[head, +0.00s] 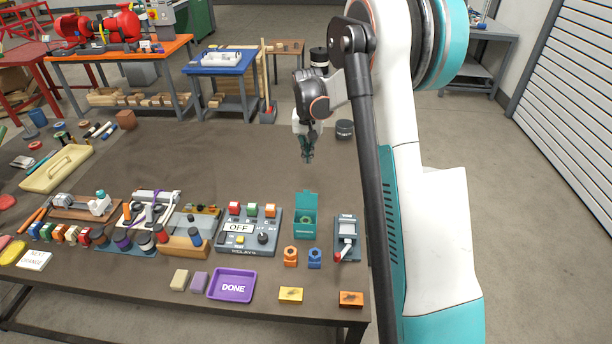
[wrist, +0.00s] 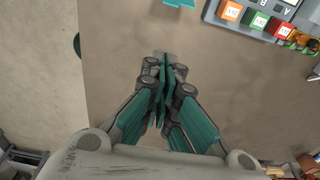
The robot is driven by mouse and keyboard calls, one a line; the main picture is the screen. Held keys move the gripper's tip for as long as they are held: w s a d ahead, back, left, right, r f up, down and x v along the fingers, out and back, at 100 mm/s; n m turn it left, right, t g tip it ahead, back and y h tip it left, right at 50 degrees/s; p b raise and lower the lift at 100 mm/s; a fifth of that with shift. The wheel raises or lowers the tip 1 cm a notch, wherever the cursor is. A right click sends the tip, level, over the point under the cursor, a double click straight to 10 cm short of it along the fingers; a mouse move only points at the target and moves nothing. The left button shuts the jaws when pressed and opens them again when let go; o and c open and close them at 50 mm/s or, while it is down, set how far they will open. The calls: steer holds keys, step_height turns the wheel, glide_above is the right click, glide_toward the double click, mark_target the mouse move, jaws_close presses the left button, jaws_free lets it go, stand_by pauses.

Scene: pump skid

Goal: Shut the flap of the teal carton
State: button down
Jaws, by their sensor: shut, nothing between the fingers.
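The teal carton (head: 305,222) stands on the table, right of the relay box, with its flap (head: 306,199) raised upright at the back. Something greenish shows inside its opening. My gripper (head: 307,158) hangs over the table, behind and above the carton, apart from it. In the wrist view my gripper (wrist: 163,88) has its teal fingers together with nothing between them. In that view only a teal edge, likely the carton's flap (wrist: 180,3), shows at the top; the rest of the carton is out of frame.
The relay box (head: 248,232) stands left of the carton and a grey meter with a red-tipped lever (head: 346,240) stands right. Orange (head: 290,256) and blue (head: 314,258) pieces stand in front. A purple DONE tray (head: 232,285) lies near the front edge.

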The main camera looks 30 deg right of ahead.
mark_target(306, 200)
step_height(306, 200, down, 11)
steer(key=b, duration=0.2)
steer(key=shift+s+a+r, duration=0.4)
steer(key=shift+s+r, duration=0.05)
steer(key=shift+s, duration=0.15)
steer(key=shift+s+a+r, duration=0.35)
steer(key=shift+s+r, duration=0.1)
steer(key=shift+s, duration=0.15)
steer(key=shift+s+a+r, duration=0.1)
steer(key=shift+s+a, duration=0.1)
steer(key=shift+s, duration=0.05)
